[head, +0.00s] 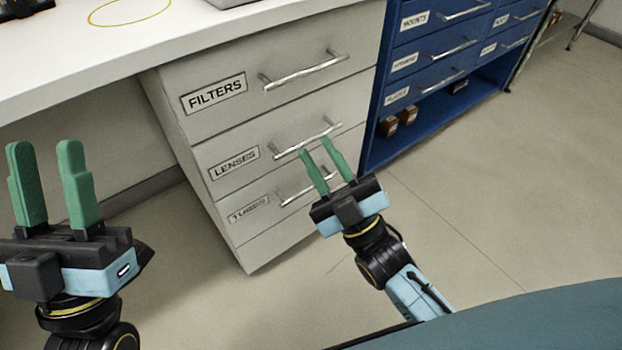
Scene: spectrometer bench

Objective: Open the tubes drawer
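A white drawer unit stands under the bench with three labelled drawers: filters (213,93) on top, lenses (234,162) in the middle, and a bottom drawer (257,222) whose small label is hard to read. All three look shut. The bottom drawer's bar handle (289,199) is partly hidden by my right gripper (317,147). That gripper is open, its green fingers pointing up and toward the drawer fronts, overlapping the bottom handle in the picture. I cannot tell whether they touch it. My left gripper (42,145) is open and empty at the left, away from the drawers.
A blue cabinet (372,120) with labelled drawers and an open lower shelf stands right of the white unit. Small brown items (388,126) sit on that shelf. The white bench top (60,60) overhangs at the upper left. The floor (480,190) at the right is clear.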

